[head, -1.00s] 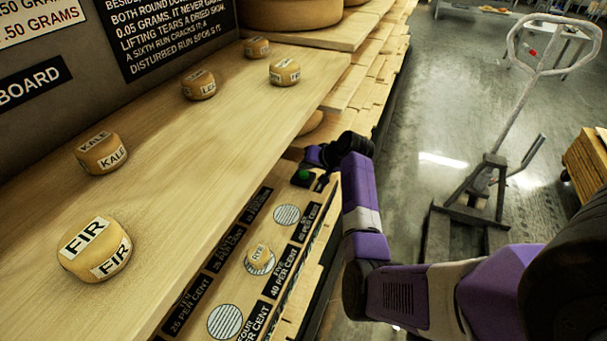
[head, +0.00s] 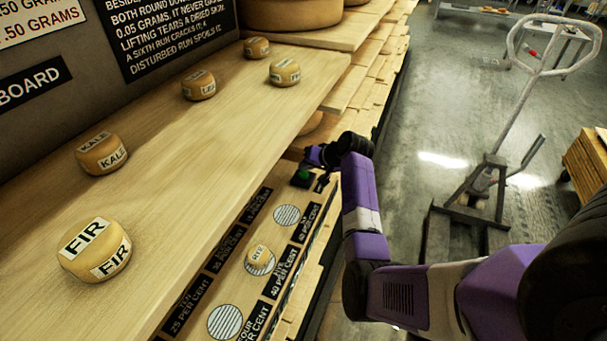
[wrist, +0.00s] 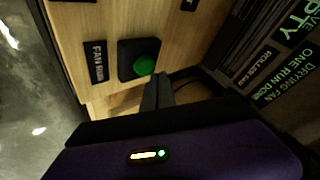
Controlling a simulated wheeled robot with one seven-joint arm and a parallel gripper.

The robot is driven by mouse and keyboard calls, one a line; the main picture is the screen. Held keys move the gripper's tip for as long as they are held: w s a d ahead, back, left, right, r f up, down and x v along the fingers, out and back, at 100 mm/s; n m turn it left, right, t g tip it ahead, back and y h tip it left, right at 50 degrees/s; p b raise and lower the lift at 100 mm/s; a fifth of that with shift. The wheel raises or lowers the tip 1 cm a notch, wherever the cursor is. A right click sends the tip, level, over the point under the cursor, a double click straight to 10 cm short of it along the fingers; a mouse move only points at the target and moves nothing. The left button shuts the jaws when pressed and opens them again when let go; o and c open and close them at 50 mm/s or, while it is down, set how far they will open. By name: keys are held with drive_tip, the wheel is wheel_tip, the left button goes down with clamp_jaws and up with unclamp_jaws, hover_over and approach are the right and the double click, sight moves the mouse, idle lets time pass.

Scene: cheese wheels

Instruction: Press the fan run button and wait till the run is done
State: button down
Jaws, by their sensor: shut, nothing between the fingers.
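The fan run button (wrist: 145,66) is a round green button on a black square base, beside a "FAN RUN" label (wrist: 97,62). In the head view the green button (head: 303,175) shows at the far end of the lower board, partly beside my gripper. My gripper (wrist: 157,80) is shut and empty, with its fingertips close to the button's edge in the wrist view. I cannot tell whether they touch it. A dark sign (wrist: 270,75) at the right of the wrist view reads "DRYING FAN" and "ONE RUN DONE".
A small wheel marked RYE (head: 259,257) sits on a striped disc on the lower board, among per cent labels. The upper shelf (head: 190,150) holds several labelled cheese wheels, including FIR (head: 95,250) and KALE (head: 102,155). A pallet jack (head: 490,190) stands on the open floor at right.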

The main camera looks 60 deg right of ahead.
sight(306, 176)
drive_tip(key=shift+f, duration=0.1)
idle(0.5)
drive_tip(key=shift+f, duration=0.3)
drive_tip(key=shift+f+b, duration=0.4)
drive_tip(key=shift+f, duration=0.1)
idle(0.9)
drive_tip(key=shift+r, duration=0.15)
drive_tip(key=shift+r+p, duration=0.75)
drive_tip(key=shift+p, duration=0.1)
wheel_tip(306, 176, up, 5)
drive_tip(key=p, duration=0.4)
idle(0.8)
